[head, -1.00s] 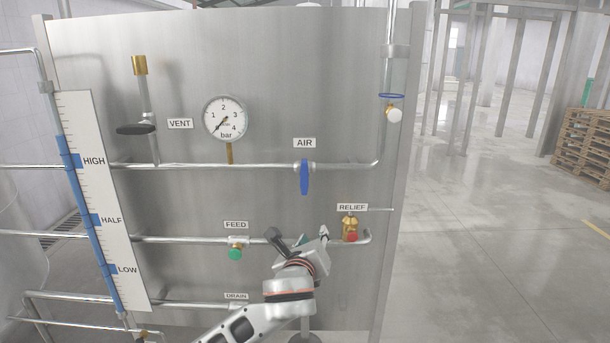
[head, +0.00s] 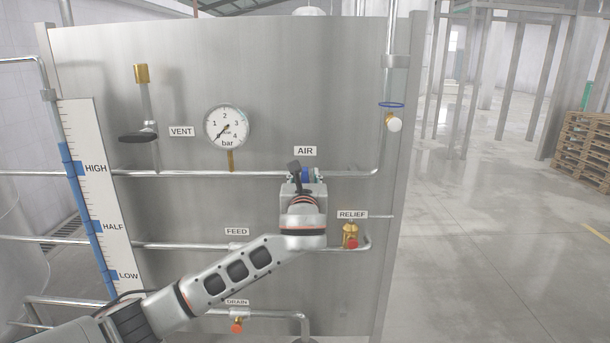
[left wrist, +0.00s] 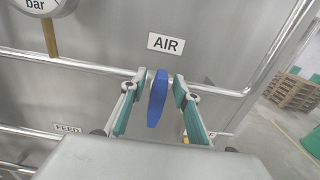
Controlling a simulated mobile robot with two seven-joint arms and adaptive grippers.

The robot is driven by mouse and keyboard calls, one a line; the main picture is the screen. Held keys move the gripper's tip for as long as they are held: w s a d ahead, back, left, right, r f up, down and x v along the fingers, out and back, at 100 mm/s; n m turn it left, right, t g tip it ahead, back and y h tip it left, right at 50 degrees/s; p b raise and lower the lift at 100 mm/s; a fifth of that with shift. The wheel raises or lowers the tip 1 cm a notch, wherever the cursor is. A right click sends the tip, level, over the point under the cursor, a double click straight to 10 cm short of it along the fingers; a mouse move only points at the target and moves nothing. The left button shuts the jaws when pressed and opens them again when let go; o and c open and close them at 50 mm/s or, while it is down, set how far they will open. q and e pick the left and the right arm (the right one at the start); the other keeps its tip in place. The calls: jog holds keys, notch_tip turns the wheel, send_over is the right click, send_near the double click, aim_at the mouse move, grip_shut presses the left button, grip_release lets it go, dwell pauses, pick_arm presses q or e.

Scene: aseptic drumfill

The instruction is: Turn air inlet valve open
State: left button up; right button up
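The air inlet valve's blue lever handle (head: 305,174) is on the horizontal pipe under the AIR label (head: 305,151). In the left wrist view the handle (left wrist: 157,98) points down, across the pipe. My left gripper (head: 303,178) is at the handle, hiding most of it in the head view. In the left wrist view its teal-padded fingers (left wrist: 159,88) are open, one on each side of the handle, with a visible gap on both sides. My right gripper is in neither view.
A pressure gauge (head: 227,127) and the vent valve (head: 139,137) are to the left. The brass relief valve (head: 350,234) is below right, and a vertical pipe (head: 387,85) rises at the right. The drain valve (head: 237,325) is low on the steel panel.

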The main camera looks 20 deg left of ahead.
pick_arm(q)
jog(key=shift+w, duration=0.2)
grip_shut()
